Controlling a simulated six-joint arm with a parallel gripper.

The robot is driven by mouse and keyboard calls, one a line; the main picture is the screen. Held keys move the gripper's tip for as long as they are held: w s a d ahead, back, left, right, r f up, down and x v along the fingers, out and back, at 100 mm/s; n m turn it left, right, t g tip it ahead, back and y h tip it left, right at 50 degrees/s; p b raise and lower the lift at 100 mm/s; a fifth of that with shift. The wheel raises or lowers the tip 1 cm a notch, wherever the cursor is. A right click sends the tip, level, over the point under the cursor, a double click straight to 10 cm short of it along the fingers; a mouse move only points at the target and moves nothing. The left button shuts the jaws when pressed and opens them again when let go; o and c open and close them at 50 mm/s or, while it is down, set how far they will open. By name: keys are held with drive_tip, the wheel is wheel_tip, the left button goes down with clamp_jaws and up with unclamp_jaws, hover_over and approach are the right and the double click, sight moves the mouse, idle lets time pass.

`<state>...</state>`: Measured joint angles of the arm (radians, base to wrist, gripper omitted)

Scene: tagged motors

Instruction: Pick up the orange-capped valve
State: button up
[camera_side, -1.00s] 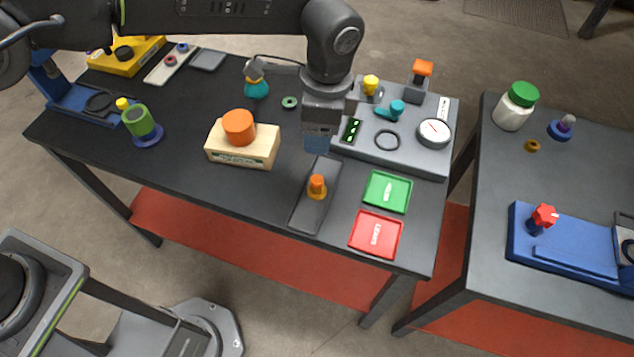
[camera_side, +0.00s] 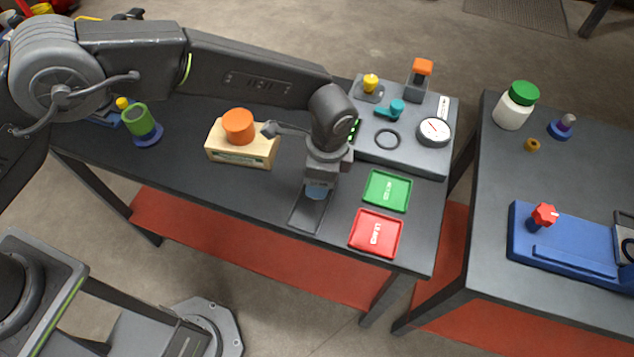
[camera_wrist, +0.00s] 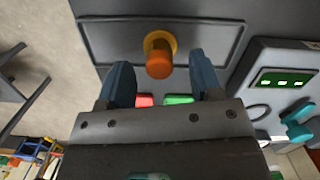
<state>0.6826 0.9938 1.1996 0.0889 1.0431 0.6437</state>
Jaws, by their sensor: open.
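The orange-capped valve (camera_wrist: 160,62) stands upright on a dark grey tray (camera_wrist: 100,30) in the wrist view, with a yellow-orange flange around its base. My gripper (camera_wrist: 162,85) is open, its two blue fingers apart, with the orange cap showing between and just beyond the fingertips. The fingers do not appear to touch it. In the side view my gripper (camera_side: 317,190) is low over the tray (camera_side: 303,218) and hides the valve.
A green tray (camera_side: 387,190) and a red tray (camera_side: 376,234) lie right of my gripper. A grey panel (camera_side: 410,160) with a gauge and knobs stands behind them. A wooden block (camera_side: 240,155) with an orange knob is to the left.

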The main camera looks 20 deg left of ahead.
drive_tip(key=shift+a+f, duration=0.2)
drive_tip(key=shift+f, duration=1.3)
drive_tip(key=shift+c, duration=0.2)
drive_tip(key=c, duration=0.7)
drive_tip(key=shift+r, duration=0.1)
drive_tip(key=shift+c, duration=0.5)
drive_tip(key=shift+r, duration=0.1)
